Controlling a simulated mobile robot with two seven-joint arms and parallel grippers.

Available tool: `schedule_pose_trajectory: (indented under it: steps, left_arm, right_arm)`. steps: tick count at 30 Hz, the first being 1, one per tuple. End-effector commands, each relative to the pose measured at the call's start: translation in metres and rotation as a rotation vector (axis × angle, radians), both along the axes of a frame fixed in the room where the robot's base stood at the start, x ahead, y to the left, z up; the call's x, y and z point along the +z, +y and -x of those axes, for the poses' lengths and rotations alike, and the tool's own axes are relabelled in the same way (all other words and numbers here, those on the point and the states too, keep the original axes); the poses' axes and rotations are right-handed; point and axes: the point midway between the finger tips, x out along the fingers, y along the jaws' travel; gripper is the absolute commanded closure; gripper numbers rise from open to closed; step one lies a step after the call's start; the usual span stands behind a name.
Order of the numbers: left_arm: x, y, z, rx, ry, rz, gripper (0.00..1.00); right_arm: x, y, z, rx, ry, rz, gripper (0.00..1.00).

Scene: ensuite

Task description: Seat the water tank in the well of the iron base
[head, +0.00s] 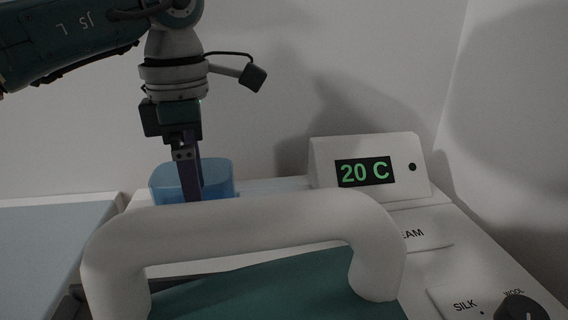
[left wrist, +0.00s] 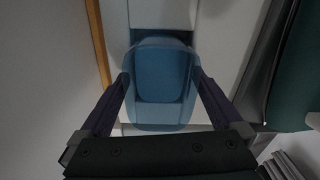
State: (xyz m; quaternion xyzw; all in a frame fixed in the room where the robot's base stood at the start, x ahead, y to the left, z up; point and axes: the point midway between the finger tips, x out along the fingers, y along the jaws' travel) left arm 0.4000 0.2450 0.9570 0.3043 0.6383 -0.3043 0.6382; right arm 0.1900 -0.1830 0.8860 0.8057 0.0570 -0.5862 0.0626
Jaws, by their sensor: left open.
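The water tank (head: 215,180) is a translucent blue open-topped container at the back left of the white iron base (head: 320,155). The white handle in front hides its lower part. In the left wrist view the tank (left wrist: 160,110) lies between my left gripper's fingers (left wrist: 160,78). The left gripper (head: 190,192) is open and points down, its fingers on either side of the tank. Whether they touch its walls I cannot tell. I cannot tell how the tank sits relative to the well, whose floor is hidden. My right gripper is not in view.
A thick white handle (head: 220,227) arches across the front above a teal surface (head: 285,285). The base has a 20 C display (head: 364,172), printed labels and a dark knob (head: 522,308). A pale blue-grey surface (head: 50,240) lies left. Walls stand behind and to the right.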

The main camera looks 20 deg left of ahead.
Motion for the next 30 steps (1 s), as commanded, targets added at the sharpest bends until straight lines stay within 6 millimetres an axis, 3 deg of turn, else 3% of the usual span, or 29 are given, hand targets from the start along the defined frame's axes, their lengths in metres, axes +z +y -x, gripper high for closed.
schedule_pose_trajectory:
  steps: [7, 15, 21, 30]
  left_arm:
    - [0.019, 0.000, -0.001, -0.001, -0.004, 0.000, 0.00]
    - [0.080, 0.001, -0.001, 0.000, -0.007, -0.001, 0.00]
    - [0.114, 0.000, -0.001, 0.000, -0.003, -0.001, 0.00]
    - [0.123, 0.000, 0.000, 0.001, 0.001, 0.000, 0.00]
  right_arm:
    - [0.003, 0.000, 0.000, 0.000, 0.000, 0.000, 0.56]
    - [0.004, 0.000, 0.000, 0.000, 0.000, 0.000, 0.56]
    - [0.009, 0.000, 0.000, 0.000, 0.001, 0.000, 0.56]
    - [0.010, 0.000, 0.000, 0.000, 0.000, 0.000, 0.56]
